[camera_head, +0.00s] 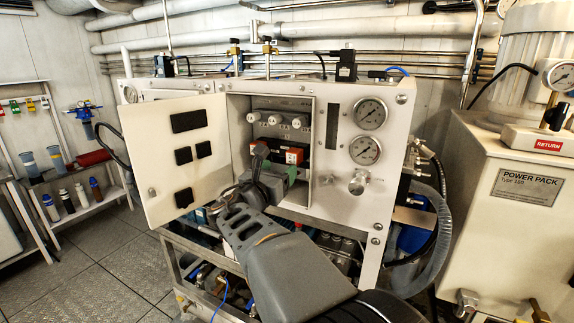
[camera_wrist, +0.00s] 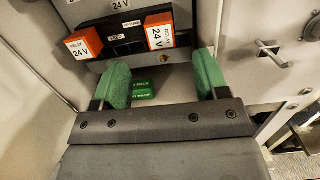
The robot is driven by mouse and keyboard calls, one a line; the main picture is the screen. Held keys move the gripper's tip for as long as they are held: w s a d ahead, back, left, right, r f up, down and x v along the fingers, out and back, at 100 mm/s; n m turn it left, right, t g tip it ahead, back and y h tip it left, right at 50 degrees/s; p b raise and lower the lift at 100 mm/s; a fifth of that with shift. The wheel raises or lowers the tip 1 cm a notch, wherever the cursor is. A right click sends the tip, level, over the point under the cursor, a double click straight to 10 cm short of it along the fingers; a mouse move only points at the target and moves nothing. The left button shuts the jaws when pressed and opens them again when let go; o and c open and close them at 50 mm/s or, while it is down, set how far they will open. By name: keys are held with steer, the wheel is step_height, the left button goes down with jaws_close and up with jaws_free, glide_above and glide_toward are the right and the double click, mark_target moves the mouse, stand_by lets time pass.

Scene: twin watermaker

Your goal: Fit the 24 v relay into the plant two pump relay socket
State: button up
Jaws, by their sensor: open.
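Two orange relays with white 24 V labels are in the open cabinet. In the wrist view, one relay (camera_wrist: 83,43) is at the left and the other (camera_wrist: 160,30) at the right, on a dark panel. A dark strip with small labels (camera_wrist: 123,48) lies between them; I cannot read which socket is plant two. My gripper (camera_wrist: 162,85) is open, its green fingertips wide apart below the right relay, with no relay between them. In the head view my gripper (camera_head: 277,170) is inside the cabinet's lower part, and orange relay faces (camera_head: 294,156) show just above it.
The cabinet door (camera_head: 175,150) stands open to the left. Small green blocks (camera_wrist: 143,92) lie beyond and between my fingertips. A panel with gauges (camera_head: 368,113) and a knob (camera_head: 358,183) flanks the opening at right. The cabinet walls leave little side room.

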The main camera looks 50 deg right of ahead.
steer(key=shift+v, duration=1.8)
